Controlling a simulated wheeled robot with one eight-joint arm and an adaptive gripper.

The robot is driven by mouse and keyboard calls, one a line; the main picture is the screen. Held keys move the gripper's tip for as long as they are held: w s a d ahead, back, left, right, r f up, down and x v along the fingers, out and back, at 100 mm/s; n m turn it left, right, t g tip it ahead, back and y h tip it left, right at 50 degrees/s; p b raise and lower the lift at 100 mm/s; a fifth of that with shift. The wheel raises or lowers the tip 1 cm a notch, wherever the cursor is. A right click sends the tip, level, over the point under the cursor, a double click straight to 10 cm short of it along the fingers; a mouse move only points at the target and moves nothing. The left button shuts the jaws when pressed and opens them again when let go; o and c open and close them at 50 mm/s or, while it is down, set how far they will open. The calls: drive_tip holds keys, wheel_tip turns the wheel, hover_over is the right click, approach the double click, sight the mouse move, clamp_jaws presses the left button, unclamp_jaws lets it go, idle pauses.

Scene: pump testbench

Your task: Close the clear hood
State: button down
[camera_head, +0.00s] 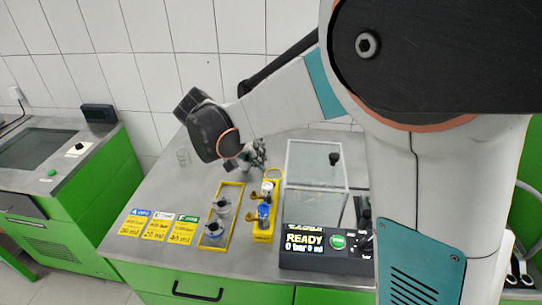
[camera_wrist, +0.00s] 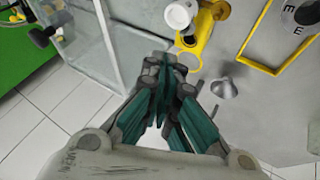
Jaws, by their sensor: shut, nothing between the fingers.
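The clear hood (camera_head: 314,165) stands behind the black display box at the right of the bench, its upper pane raised toward the wall, with a black knob (camera_head: 334,158) near its upper right corner. In the wrist view, the hood's clear panes (camera_wrist: 88,45) fill the upper left, and a dark knob (camera_wrist: 40,38) shows at the far left. My gripper (camera_head: 258,155) is left of the hood, above the back of the bench, apart from it. In the wrist view, my gripper (camera_wrist: 168,68) has its fingers together and empty.
The display box (camera_head: 325,245) reads READY. A yellow stand (camera_head: 263,235) with a blue and white fitting is left of the hood. A yellow frame (camera_head: 232,198) holds jars with black tops. A metal funnel (camera_wrist: 225,87) lies near my gripper. Bare bench (camera_head: 165,190) is at left.

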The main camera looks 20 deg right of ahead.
drive_tip(key=b+x, duration=0.3)
drive_tip(key=x, duration=0.7)
drive_tip(key=shift+s+f, duration=0.1)
drive_tip(key=shift+s, duration=0.1)
drive_tip(key=s+d, duration=0.4)
drive_tip(key=d, duration=0.6)
drive_tip(key=s+d, duration=0.5)
drive_tip(key=d, duration=0.6)
drive_tip(key=shift+p, duration=0.3)
